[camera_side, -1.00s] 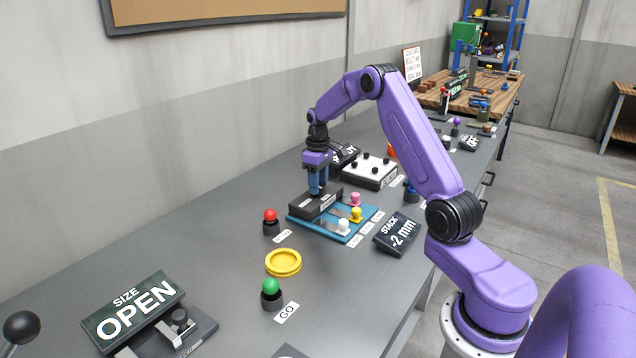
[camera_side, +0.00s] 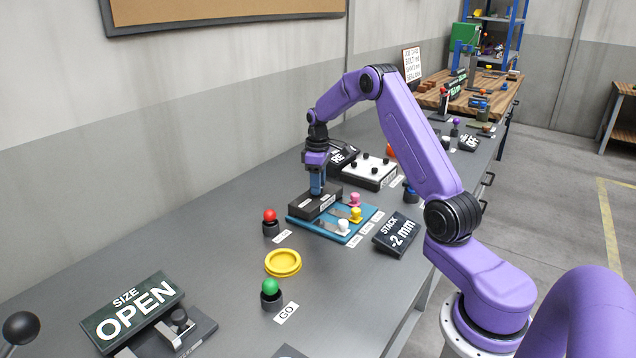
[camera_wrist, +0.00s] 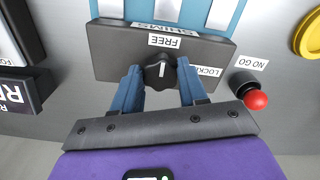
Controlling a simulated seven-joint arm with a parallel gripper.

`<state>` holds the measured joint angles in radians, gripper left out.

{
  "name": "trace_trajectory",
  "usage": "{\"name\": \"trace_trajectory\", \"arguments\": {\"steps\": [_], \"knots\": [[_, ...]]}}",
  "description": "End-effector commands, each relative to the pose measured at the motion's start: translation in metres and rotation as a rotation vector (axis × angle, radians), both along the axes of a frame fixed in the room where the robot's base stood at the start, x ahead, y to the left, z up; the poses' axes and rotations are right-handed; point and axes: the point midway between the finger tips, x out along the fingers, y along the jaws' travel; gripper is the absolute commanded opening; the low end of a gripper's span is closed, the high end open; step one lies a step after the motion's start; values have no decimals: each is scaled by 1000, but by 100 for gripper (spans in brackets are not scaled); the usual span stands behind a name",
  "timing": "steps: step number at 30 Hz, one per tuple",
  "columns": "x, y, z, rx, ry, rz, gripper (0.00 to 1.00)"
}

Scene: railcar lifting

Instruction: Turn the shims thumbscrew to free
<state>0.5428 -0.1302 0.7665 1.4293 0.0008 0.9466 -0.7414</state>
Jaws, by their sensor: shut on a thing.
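The shims thumbscrew (camera_wrist: 160,73) is a black knob with a white pointer line, on the dark block (camera_wrist: 112,60) labelled SHIMS. Its line points up in the wrist view, toward the FREE label (camera_wrist: 173,42); the LOCKED label (camera_wrist: 207,72) is to its right. My gripper (camera_wrist: 160,80) is shut on the thumbscrew, one blue finger on each side. In the side view my gripper (camera_side: 317,191) points down onto the block (camera_side: 309,208), and the thumbscrew is hidden there.
The block sits on a blue plate (camera_side: 334,238) with pink, yellow and white knobs. A red NO GO button (camera_side: 270,216), yellow ring (camera_side: 283,262) and green GO button (camera_side: 271,288) stand in front. The STACK -2 mm display (camera_side: 397,233) is at right.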

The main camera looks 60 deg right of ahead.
Motion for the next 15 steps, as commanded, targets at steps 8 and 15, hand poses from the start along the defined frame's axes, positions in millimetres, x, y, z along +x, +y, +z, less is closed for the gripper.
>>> {"name": "trace_trajectory", "arguments": {"steps": [8,15], "knots": [[1,0,1,-2,-3,3,68],[1,0,6,-2,-3,1,68]]}}
